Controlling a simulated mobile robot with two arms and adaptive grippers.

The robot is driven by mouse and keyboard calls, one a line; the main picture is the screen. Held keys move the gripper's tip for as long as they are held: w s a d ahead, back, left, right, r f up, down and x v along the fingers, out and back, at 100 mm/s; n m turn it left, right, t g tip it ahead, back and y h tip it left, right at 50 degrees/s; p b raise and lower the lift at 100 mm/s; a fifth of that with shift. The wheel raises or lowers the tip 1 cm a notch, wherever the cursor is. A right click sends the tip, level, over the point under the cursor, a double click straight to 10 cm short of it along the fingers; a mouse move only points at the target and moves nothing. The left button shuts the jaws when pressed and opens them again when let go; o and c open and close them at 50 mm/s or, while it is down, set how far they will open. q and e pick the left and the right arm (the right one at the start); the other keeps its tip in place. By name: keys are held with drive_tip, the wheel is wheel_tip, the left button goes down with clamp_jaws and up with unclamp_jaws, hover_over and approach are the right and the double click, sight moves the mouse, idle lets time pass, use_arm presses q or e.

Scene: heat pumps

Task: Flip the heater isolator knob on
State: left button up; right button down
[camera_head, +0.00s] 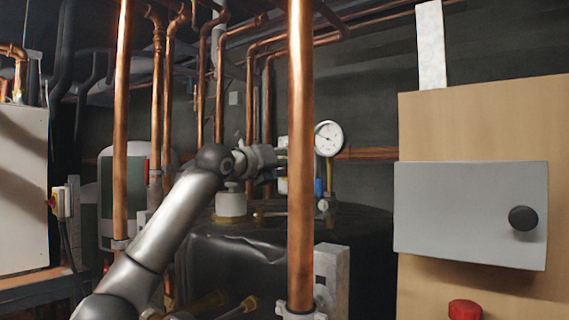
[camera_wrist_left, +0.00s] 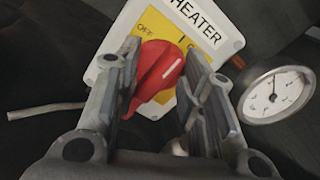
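The heater isolator shows in the left wrist view as a white plate (camera_wrist_left: 226,43) with a yellow face, the word HEATER and an OFF mark. Its red knob (camera_wrist_left: 158,78) sits between the two fingers of my left gripper (camera_wrist_left: 163,56), with a finger on each side. The fingers stand apart; I cannot tell whether they touch the knob. The knob's white line points to the upper right of the picture. In the head view my left gripper (camera_head: 277,158) is partly hidden behind a copper pipe, and the isolator is mostly hidden there. My right gripper is not in view.
A vertical copper pipe (camera_head: 301,220) stands in front of my left gripper. A round gauge (camera_head: 328,138) is right of the isolator. A grey box with a black knob (camera_head: 523,218) and a red knob (camera_head: 465,309) are at the right. A dark tank (camera_head: 230,260) is below.

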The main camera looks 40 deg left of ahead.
use_arm(q)
drive_tip(key=shift+a+f, duration=0.1)
clamp_jaws()
drive_tip(key=m, duration=0.2)
drive_tip(key=m+p, duration=0.1)
drive_tip(key=m, duration=0.2)
drive_tip(key=shift+d+m, duration=0.2)
drive_tip(key=shift+m, duration=0.1)
drive_tip(key=shift+o, duration=0.9)
unclamp_jaws()
